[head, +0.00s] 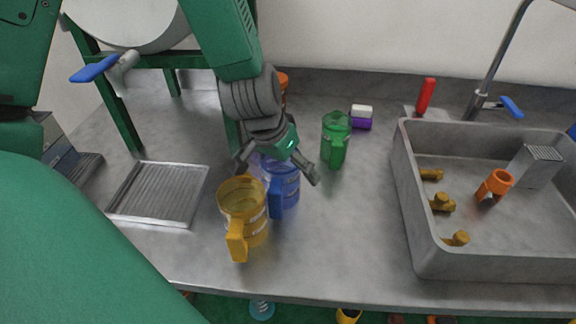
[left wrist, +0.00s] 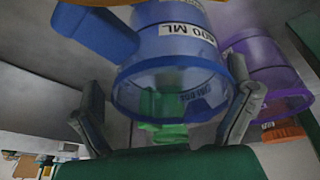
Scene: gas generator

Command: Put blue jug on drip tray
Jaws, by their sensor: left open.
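The blue jug (head: 285,188) stands upright on the counter behind the yellow jug, its handle toward the front. My left gripper (head: 277,170) is open above it, with a finger to either side of its upper part. In the left wrist view the blue jug (left wrist: 172,60) is between the open fingers (left wrist: 170,115), with a white "ML" label. The drip tray (head: 158,193) is a flat ribbed metal tray at the left of the counter, and it is empty. My right gripper does not show.
A yellow jug (head: 243,212) stands close to the blue one at front left. A purple jug (left wrist: 265,75) is close by. A green jug (head: 336,140) stands behind right. A sink (head: 425,235) fills the right. A green frame (head: 115,105) stands behind the tray.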

